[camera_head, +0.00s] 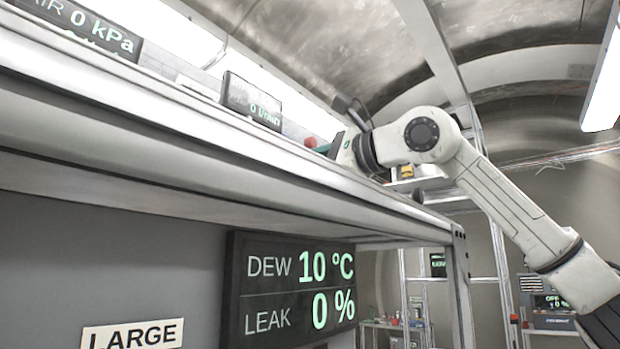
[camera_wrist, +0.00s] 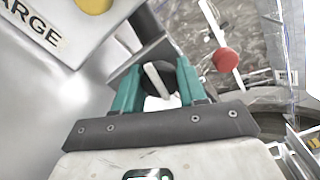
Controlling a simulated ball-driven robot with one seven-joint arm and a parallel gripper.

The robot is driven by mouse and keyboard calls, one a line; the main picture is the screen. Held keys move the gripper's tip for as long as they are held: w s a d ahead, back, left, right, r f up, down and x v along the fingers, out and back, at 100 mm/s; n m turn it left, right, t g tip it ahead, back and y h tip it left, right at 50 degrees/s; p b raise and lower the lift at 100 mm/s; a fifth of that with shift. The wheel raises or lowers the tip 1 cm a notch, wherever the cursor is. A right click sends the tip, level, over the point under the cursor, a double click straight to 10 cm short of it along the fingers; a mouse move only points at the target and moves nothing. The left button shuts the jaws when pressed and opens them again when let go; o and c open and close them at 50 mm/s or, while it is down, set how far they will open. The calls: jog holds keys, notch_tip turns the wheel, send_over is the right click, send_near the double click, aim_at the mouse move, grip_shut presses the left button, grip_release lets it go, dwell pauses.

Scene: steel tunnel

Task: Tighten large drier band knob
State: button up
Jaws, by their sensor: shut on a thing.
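In the wrist view, my gripper (camera_wrist: 160,84) has its two teal fingers on either side of a dark round knob (camera_wrist: 181,75) with a pale bar across its face. It is shut on this knob, taken here as the large drier band knob. The fingers hide the knob's sides, so its full outline and any markings are hidden. In the head view, my gripper (camera_head: 333,147) reaches over the top of the shelf edge, and the knob is hidden there.
A red ball (camera_wrist: 226,60) stands right of the knob and also shows in the head view (camera_head: 311,142). A panel labelled LARGE (camera_wrist: 35,25) with a yellow part (camera_wrist: 95,5) is close at left. A display (camera_head: 290,285) reads DEW 10 °C, LEAK 0 %. The long shelf edge (camera_head: 200,140) lies below my arm.

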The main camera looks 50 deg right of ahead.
jog(key=m+b, duration=0.4)
jog(key=m, duration=0.3)
jog(key=shift+f, duration=0.2)
jog(key=m+b, duration=0.2)
jog(key=m, duration=0.3)
jog(key=shift+r+m, duration=0.15)
jog(key=shift+m, duration=0.25)
jog(key=o, duration=1.1)
jog(key=shift+c, duration=0.2)
jog(key=s+b, duration=0.1)
jog(key=s, duration=0.2)
jog(key=s+b, duration=0.1)
jog(key=s, duration=0.6)
jog(key=shift+s+d+b, duration=0.25)
jog(key=shift+s+b, duration=0.1)
jog(key=shift+b, duration=0.05)
